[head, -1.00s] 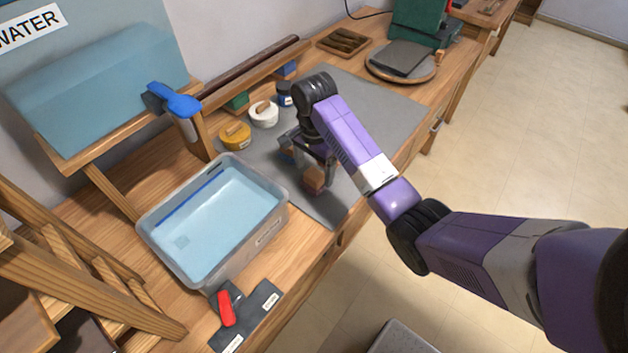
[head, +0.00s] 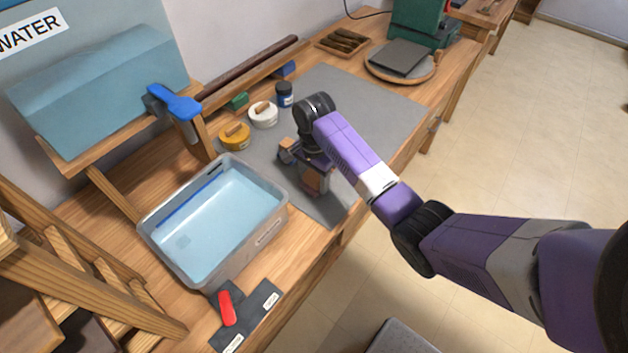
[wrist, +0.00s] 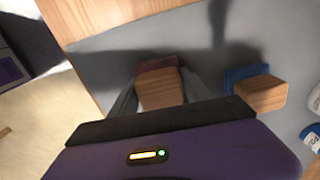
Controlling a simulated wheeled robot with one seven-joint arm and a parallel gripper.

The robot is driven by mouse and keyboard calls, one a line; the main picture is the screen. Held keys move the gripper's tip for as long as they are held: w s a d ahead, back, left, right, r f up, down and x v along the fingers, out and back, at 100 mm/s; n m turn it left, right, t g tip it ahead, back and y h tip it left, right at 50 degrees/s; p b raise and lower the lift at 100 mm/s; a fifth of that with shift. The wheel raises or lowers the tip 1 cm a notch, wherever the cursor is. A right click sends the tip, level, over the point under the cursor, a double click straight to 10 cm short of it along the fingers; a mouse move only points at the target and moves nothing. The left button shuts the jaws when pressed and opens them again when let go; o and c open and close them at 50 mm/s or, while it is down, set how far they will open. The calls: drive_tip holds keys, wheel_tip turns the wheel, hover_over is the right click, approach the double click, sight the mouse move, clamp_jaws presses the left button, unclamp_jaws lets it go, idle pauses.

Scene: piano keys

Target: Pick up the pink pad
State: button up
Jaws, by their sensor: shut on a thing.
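The pink pad is a dusky pink block with a wooden handle (wrist: 160,88); its pink part (wrist: 157,61) shows beyond the handle in the wrist view. My gripper (wrist: 155,92) is shut on the handle, a finger on each side. In the head view my gripper (head: 314,170) points down over the grey mat (head: 372,105), and the pad (head: 312,184) shows partly below it. The pad appears to be at mat level; I cannot tell whether it touches.
A blue pad with a wooden handle (wrist: 262,93) lies close beside the held one. A yellow pot (head: 235,137), a white pot (head: 263,115) and a dark blue jar (head: 284,94) stand behind. A water tub (head: 220,225) is at the left.

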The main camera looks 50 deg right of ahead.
drive_tip(key=shift+r, duration=0.15)
drive_tip(key=shift+r, duration=0.6)
wheel_tip(320, 180, up, 13)
drive_tip(key=p, duration=0.6)
wheel_tip(320, 180, up, 4)
drive_tip(key=r, duration=0.1)
hover_over(314, 174)
drive_tip(key=shift+r, duration=0.25)
drive_tip(key=o, duration=0.6)
drive_tip(key=c, duration=0.4)
drive_tip(key=shift+s, duration=0.1)
